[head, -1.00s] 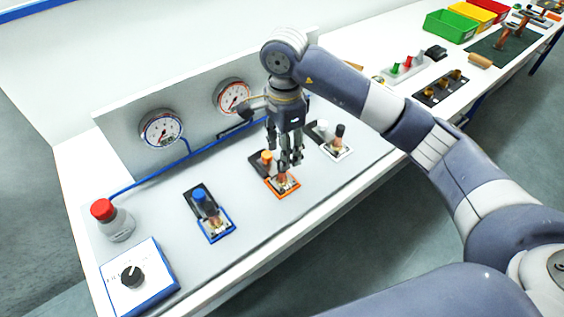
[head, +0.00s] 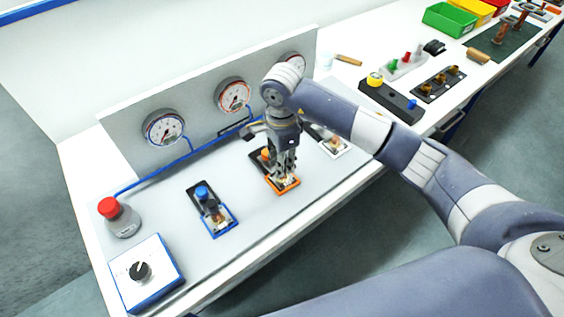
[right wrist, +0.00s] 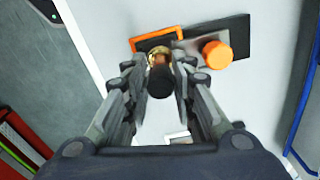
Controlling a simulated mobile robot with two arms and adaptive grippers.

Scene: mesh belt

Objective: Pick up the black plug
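The black plug (right wrist: 160,82) stands between the fingertips of my right gripper (right wrist: 163,84) in the right wrist view. Its round black top points towards the camera, and a copper-coloured part shows beyond it at the orange-framed socket (right wrist: 138,44). The finger pads lie close along both sides of the plug; whether they press on it is unclear. In the head view my right gripper (head: 284,172) points down over the orange-framed socket (head: 285,189), and its fingers hide the plug. No lift off the socket is visible. My left gripper is out of view.
An orange knob (right wrist: 215,53) sits close beside the socket. A blue-framed socket (head: 220,228) stands to the left, a white-framed one (head: 337,148) to the right, partly under my arm. Gauges (head: 233,95) line the back panel. A red-topped button (head: 109,208) stands farther left.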

